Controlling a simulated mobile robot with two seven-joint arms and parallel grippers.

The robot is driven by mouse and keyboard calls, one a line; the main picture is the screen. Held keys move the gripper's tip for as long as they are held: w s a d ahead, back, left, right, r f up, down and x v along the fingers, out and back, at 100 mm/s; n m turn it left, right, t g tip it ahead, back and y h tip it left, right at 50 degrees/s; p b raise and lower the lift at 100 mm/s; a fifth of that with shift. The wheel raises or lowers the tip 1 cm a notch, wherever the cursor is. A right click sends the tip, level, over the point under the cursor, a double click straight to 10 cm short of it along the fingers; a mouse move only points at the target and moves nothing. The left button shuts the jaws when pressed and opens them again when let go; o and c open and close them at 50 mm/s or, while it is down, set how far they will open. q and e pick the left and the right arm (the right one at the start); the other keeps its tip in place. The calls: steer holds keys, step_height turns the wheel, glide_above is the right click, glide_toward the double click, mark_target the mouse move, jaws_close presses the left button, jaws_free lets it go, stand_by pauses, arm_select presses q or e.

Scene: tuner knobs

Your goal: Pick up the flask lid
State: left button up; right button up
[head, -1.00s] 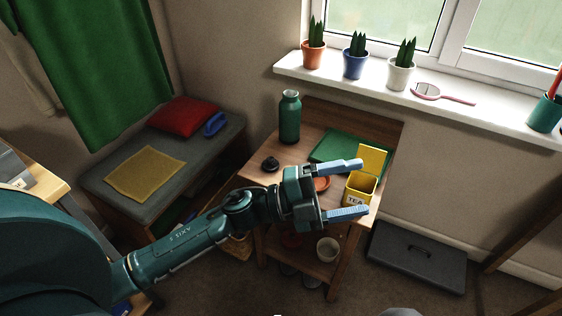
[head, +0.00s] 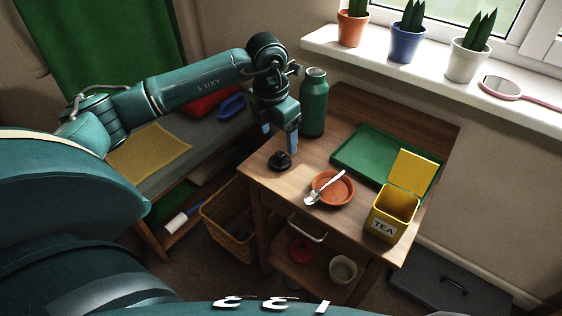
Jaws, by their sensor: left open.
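The flask lid (head: 280,161) is a small black cap lying on the left part of the small wooden table (head: 262,180). The green flask (head: 313,105) stands upright without a lid behind it, to the right. My left gripper (head: 279,146) points down just above the lid, with its blue fingers open and nothing between them that I can see. Whether the fingertips reach beside the lid is hard to tell; they appear slightly above and behind it. My right gripper is not in view.
On the table are a terracotta saucer (head: 343,192) with a spoon (head: 318,190) on it, a green tray (head: 362,158) and an open yellow tea tin (head: 389,224). A grey bench (head: 135,182) stands to the left, and a windowsill (head: 417,74) with potted plants runs behind.

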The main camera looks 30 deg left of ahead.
mark_target(280, 153)
arm_select(q)
steer(key=f, duration=0.5)
steer(key=w+f+b, duration=0.1)
steer(key=f, duration=0.1)
steer(key=shift+f, duration=0.25)
steer(key=c, duration=1)
